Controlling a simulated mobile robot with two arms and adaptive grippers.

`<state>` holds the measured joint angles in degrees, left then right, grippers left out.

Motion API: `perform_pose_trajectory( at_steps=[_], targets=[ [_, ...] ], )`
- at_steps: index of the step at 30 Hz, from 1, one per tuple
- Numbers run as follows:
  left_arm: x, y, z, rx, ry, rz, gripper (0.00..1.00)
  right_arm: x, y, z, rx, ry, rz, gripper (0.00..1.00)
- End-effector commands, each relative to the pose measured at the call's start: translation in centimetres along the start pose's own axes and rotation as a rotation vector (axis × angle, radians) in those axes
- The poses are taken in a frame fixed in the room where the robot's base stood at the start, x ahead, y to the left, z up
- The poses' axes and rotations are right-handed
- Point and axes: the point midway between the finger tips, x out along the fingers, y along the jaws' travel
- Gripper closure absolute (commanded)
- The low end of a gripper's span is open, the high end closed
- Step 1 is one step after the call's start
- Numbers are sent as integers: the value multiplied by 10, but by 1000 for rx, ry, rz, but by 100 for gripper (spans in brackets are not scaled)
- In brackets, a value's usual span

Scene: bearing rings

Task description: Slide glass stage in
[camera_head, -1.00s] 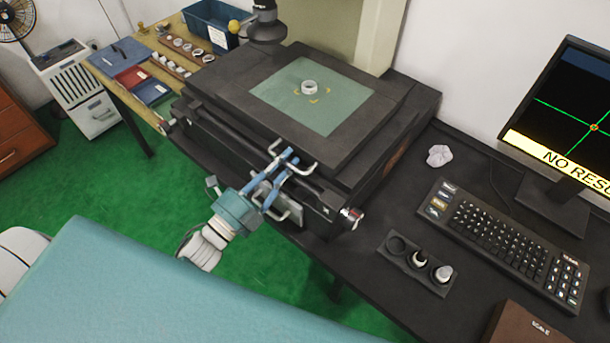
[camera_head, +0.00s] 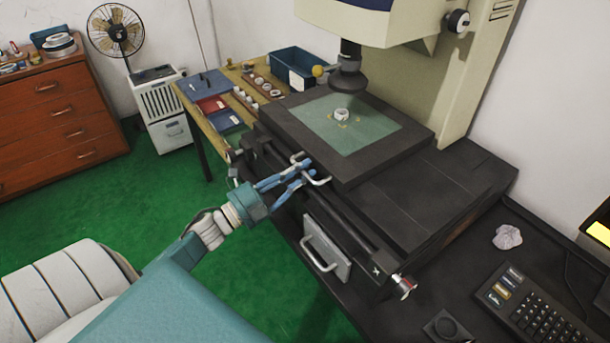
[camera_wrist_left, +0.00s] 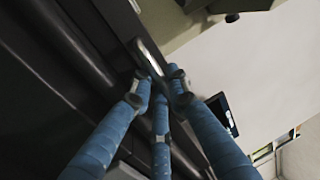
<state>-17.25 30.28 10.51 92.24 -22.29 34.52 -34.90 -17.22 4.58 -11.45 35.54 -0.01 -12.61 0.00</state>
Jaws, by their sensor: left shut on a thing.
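The glass stage is a green-tinted glass plate (camera_head: 365,138) in a wide black frame (camera_head: 385,165), on top of the dark machine base. A small pale metal ring (camera_head: 342,114) lies on the glass, close to the lens barrel (camera_head: 348,80). My left gripper (camera_head: 304,168) is at the stage's front edge, its blue fingers shut on the metal bar handle (camera_head: 322,181). In the left wrist view the fingertips (camera_wrist_left: 163,78) close around the bar handle (camera_wrist_left: 148,56). My right gripper is not in view.
A second handle (camera_head: 318,258) on a grey plate sits lower on the base front, with a knob (camera_head: 403,286) to its right. A side table (camera_head: 248,88) with trays and a blue bin (camera_head: 297,68) stands behind left. A keyboard (camera_head: 540,315) lies at right.

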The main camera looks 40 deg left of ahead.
Motion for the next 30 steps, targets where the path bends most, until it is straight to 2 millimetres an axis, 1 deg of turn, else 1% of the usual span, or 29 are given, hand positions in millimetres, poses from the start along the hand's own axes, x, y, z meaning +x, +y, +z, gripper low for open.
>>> perform_pose_trajectory(
  at_steps=[1,7,8,9,10,18,22,26,30],
  targets=[
    [1,-5,3,4,-3,-7,100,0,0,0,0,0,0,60],
    [1,-5,3,5,-3,-7,100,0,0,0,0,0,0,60],
    [1,-5,3,5,-4,-8,82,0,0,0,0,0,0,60],
    [1,-5,3,5,-4,-8,74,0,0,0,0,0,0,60],
    [1,-5,3,5,-4,-7,69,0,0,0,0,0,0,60],
    [0,-3,2,3,-2,-4,69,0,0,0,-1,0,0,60],
    [-7,-1,1,2,-2,-2,69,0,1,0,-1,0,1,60],
    [-28,0,1,1,-3,1,69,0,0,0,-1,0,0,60],
    [-59,0,2,2,-4,1,69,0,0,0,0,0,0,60]
  ],
)
